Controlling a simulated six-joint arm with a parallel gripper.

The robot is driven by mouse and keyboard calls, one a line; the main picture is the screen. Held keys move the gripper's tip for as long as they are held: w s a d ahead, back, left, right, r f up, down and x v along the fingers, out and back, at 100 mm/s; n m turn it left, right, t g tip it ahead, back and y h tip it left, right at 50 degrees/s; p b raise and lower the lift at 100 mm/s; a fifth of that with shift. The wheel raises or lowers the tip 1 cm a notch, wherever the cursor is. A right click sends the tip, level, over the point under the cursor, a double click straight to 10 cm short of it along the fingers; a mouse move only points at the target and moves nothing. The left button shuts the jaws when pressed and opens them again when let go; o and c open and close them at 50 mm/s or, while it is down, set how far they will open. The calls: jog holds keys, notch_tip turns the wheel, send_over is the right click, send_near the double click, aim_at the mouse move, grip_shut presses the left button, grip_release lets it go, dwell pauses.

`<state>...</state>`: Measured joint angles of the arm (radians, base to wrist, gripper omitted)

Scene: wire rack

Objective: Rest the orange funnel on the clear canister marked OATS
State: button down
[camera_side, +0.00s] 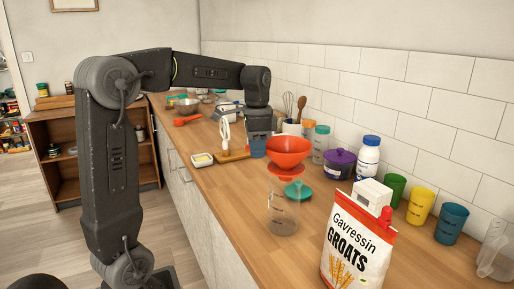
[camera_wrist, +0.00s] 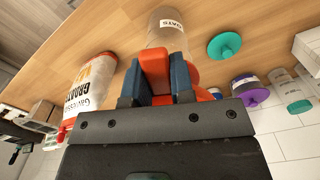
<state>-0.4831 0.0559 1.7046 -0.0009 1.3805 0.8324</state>
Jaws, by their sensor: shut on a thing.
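The orange funnel (camera_side: 288,148) is upright, wide bowl on top, directly above the clear canister (camera_side: 283,214). Its lower end is close to the canister's mouth; I cannot tell whether they touch. My gripper (camera_wrist: 156,84) is shut on the funnel, its blue fingers on either side of an orange part (camera_wrist: 155,65). In the side view the gripper is at the funnel's far left, partly hidden behind the bowl. In the wrist view the canister (camera_wrist: 166,32) shows its OATS label just beyond the fingers. A teal lid (camera_side: 298,191) lies on the counter behind the canister.
A groats bag (camera_side: 357,243) stands close at the canister's right front. A purple pot (camera_side: 339,163), a white bottle (camera_side: 367,157), a white box (camera_side: 371,195) and green (camera_side: 394,188), yellow (camera_side: 420,206) and blue cups (camera_side: 451,224) line the wall side. The counter left of the canister is clear.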

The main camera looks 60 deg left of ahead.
jog(key=shift+f, duration=1.8)
dwell(1.9)
jog(key=c, duration=0.6)
grip_release()
jog(key=shift+r, duration=3.55)
jog(key=shift+d+r, duration=0.1)
jog(key=shift+r, duration=6.75)
